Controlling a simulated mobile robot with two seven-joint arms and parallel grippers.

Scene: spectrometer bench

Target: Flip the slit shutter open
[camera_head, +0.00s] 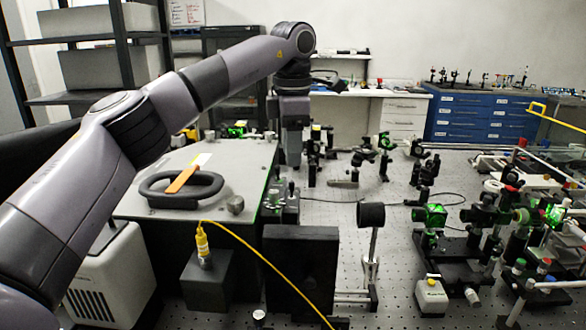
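A grey flat-topped box (225,160), probably the spectrometer housing, stands at the left on the bench. My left gripper (293,162) points down at its right edge, near small dark metal parts (285,205) on its right side. I cannot pick out the slit shutter for sure among these parts. The gripper looks narrow from here, and I cannot tell whether its fingers are apart or touching anything. My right gripper is not in view.
A yellow cable (262,262) runs from a black block (207,280). A black panel (300,275) stands in front. Optics mounts (480,215) crowd the perforated table's right.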

